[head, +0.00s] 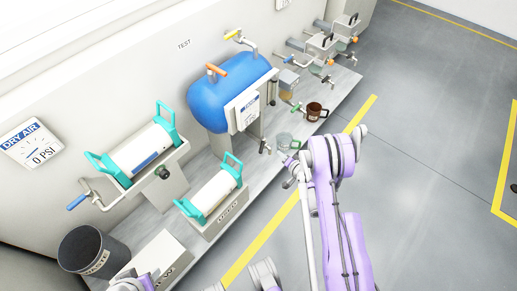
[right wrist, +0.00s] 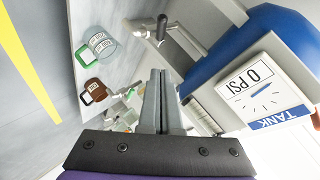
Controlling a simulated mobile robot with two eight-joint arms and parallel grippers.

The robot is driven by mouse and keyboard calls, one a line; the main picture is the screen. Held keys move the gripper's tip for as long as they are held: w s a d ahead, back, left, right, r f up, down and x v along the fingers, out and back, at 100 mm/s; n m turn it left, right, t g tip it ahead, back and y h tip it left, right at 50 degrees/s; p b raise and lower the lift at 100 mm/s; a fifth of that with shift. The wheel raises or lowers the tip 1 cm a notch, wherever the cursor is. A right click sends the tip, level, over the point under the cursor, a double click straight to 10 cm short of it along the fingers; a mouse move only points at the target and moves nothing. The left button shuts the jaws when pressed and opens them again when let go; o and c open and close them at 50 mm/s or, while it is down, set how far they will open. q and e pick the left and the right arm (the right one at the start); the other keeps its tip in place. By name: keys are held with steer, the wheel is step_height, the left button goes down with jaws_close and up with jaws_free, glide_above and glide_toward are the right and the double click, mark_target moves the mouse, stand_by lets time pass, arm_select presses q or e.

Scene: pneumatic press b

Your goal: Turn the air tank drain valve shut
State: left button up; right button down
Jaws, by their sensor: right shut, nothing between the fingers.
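The air tank (head: 222,103) is a blue cylinder on the wall bench, and it also shows in the right wrist view (right wrist: 265,45). A valve with a dark handle (right wrist: 162,29) sits on a grey pipe below the tank; I take it for the drain valve. It also shows in the head view (head: 264,146). My right gripper (right wrist: 161,75) is shut and empty, its fingers toward the valve but apart from the handle. In the head view it (head: 289,160) is small beside the bench edge. My left gripper is not identifiable.
A clear cup (right wrist: 103,45) with a green handle and a brown mug (right wrist: 95,91) stand near the valve. The tank gauge (right wrist: 262,95) reads 0 PSI. A waste bin (head: 92,252) stands left. Open floor lies right of the yellow line.

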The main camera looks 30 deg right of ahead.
mark_target(262, 150)
arm_select(q)
steer(key=f+b, duration=0.2)
steer(key=f, duration=0.1)
steer(key=shift+w+f+b, duration=0.15)
steer(key=shift+w+b, duration=0.05)
steer(key=shift+b, duration=0.15)
arm_select(e)
steer(key=a+f+x, duration=0.1)
steer(key=a+x, duration=0.1)
steer(key=x, duration=1)
steer(key=shift+a+f, duration=0.15)
steer(key=shift+f, duration=0.3)
arm_select(q)
steer(key=shift+w+f+b, duration=0.1)
steer(key=shift+f+b, duration=0.35)
steer(key=shift+f, duration=0.05)
arm_select(e)
steer(key=shift+a, duration=0.45)
steer(key=shift+w+a+f+b, duration=0.1)
steer(key=shift+w+a+b, duration=0.3)
steer(key=shift+a+b, duration=0.2)
arm_select(q)
steer(key=shift+w+a+f+b, duration=0.45)
steer(key=shift+w+a+f, duration=0.4)
steer(key=shift+f, duration=0.2)
arm_select(e)
steer(key=shift+w+a, duration=0.65)
steer(key=shift+a, duration=0.15)
steer(key=shift+d, duration=0.1)
